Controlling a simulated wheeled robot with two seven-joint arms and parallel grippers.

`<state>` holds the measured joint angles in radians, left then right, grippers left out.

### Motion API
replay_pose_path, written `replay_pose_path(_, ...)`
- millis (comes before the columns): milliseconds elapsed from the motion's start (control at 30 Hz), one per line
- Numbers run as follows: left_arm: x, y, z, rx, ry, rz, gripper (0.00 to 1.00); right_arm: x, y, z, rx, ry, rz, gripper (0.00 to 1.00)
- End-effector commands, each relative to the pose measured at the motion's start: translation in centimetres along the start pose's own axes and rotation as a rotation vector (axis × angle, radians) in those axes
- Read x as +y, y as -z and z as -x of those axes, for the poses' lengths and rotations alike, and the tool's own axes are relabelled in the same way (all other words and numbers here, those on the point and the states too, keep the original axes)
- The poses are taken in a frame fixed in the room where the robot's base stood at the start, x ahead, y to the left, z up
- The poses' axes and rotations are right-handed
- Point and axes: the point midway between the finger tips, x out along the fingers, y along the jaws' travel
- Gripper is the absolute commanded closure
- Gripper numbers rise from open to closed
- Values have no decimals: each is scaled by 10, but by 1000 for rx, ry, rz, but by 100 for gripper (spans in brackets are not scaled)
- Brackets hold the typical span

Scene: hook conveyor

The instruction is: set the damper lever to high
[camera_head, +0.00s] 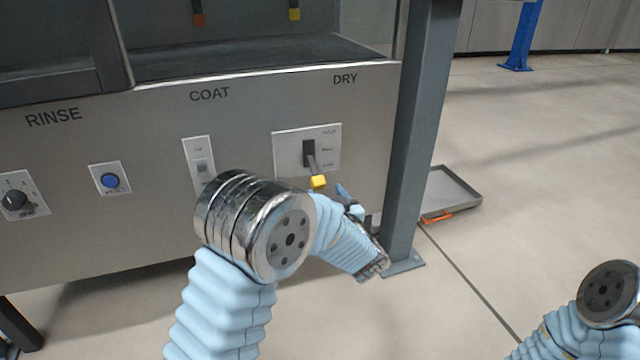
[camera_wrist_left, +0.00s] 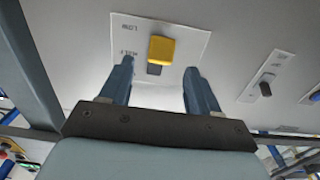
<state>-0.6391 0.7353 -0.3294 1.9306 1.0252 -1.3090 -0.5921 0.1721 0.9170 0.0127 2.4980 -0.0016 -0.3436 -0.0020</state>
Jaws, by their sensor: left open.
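The damper lever has a yellow knob (camera_head: 318,181) on a dark arm. It stands out from a slot in a white plate (camera_head: 285,152) under the DRY label. In the head view the lever slants downward, toward the low end of the plate's marks; its exact setting is hard to tell. My left gripper (camera_head: 347,199) is just below and right of the knob, partly hidden by its wrist. In the left wrist view its open fingers (camera_wrist_left: 156,73) point at the plate, with the knob (camera_wrist_left: 162,48) beyond and between the tips, apparently not gripped. My right gripper is out of view.
A blue button (camera_head: 110,181), a black rotary knob (camera_head: 15,200) and a switch under COAT (camera_head: 199,160) are on the same panel. A grey post (camera_head: 412,140) stands close right of the lever. A shallow tray (camera_head: 452,192) lies on the floor behind it.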

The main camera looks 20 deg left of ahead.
Motion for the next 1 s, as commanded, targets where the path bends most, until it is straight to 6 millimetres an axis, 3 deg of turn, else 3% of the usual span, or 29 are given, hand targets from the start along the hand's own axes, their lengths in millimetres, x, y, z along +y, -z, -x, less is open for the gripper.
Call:
replay_pose_path(100, 0, -2, -27, 0, 2, 0, 38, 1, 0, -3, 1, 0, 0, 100)
replay_pose_path(300, 0, -1, -58, 0, 0, -1, 38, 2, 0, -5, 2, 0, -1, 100)
replay_pose_path(700, 0, -1, -68, -1, -2, -1, 38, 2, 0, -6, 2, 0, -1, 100)
replay_pose_path(767, 0, -1, -68, -1, -2, -1, 44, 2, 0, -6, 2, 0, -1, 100)
replay_pose_path(1000, 0, -1, -67, -1, -3, -1, 81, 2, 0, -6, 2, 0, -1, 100)
